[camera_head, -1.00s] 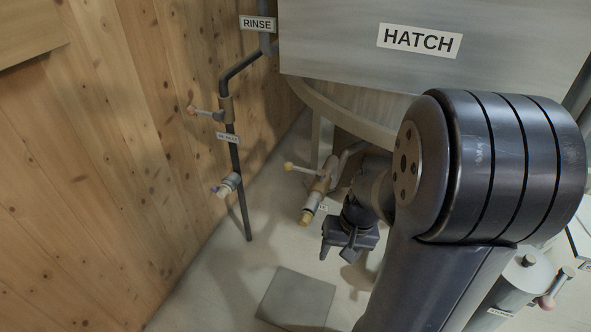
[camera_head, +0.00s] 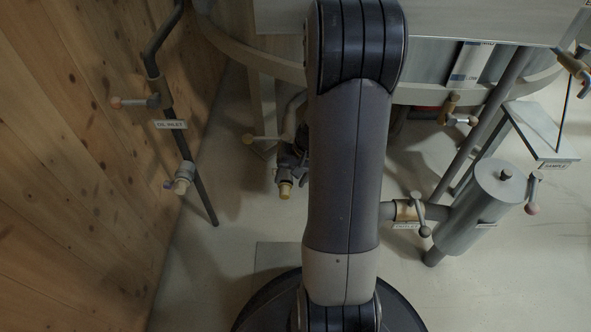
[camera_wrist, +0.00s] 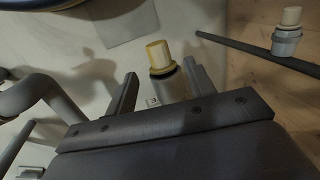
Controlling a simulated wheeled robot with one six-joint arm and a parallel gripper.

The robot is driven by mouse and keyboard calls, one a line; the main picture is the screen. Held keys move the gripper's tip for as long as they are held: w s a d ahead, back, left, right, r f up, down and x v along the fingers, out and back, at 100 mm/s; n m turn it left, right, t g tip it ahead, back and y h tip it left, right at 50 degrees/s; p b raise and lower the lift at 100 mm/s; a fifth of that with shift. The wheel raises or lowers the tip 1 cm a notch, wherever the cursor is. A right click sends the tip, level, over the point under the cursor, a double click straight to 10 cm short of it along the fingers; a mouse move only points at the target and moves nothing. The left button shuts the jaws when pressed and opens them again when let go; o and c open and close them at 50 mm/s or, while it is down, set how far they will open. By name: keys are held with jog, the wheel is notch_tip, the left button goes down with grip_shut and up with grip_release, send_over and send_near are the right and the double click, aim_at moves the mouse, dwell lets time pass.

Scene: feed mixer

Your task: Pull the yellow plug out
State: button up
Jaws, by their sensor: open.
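In the head view the plug (camera_head: 285,190) sits at the low end of a valve pipe below the vessel. My gripper (camera_wrist: 161,70) is open and empty. In the wrist view its two fingers stand on either side of the fitting, with the plug just past their tips. I see a gap on each side. In the head view my gripper (camera_head: 290,158) is dark and partly hidden behind my arm.
At left, the oil inlet pipe (camera_head: 203,192) by the wooden wall (camera_head: 80,170) carries a similar pale plug on its side fitting (camera_head: 181,180). A grey cylinder (camera_head: 478,205) stands at right. A grey floor plate (camera_head: 275,256) lies below.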

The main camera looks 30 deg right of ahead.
aim_at(286, 188)
jog(key=shift+b+x, duration=0.7)
jog(key=shift+x, duration=1.65)
grip_shut()
